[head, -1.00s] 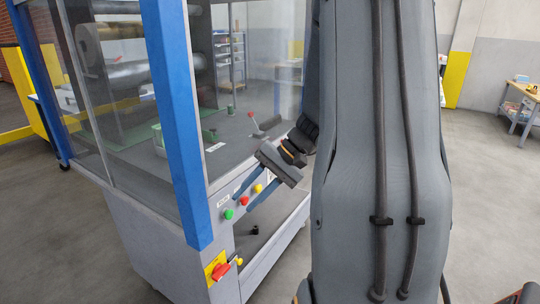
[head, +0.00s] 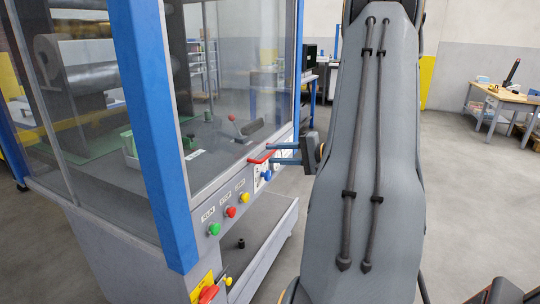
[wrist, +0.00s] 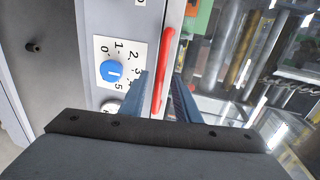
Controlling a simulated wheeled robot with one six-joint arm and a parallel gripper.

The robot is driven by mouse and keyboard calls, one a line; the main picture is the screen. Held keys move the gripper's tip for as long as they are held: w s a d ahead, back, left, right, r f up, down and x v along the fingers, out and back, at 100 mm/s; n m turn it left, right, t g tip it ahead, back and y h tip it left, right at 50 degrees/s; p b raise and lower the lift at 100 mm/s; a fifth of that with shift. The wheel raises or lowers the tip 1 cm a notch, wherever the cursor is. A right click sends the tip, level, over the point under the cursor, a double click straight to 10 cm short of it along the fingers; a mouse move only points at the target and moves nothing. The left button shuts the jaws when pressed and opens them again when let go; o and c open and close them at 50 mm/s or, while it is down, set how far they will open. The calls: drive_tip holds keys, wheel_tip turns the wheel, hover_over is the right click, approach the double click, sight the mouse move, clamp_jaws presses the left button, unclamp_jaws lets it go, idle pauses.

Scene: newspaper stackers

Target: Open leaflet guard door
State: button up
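The leaflet guard door (head: 235,90) is a clear panel in a blue and grey frame on the machine, and it looks closed. A red bar handle (head: 261,157) sits at its lower edge; it also shows in the wrist view (wrist: 165,65). My gripper (head: 272,154) is at the right end of this handle. In the wrist view, its two blue fingers (wrist: 163,90) are apart, one on each side of the handle's near end. No finger is seen pressing on the handle.
A blue dial (wrist: 112,71) marked 0 to 5 lies just left of the fingers in the wrist view. Green (head: 214,229), red (head: 231,212) and yellow (head: 244,198) buttons line the front panel.

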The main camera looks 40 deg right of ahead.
drive_tip(key=shift+x, duration=1.35)
clamp_jaws()
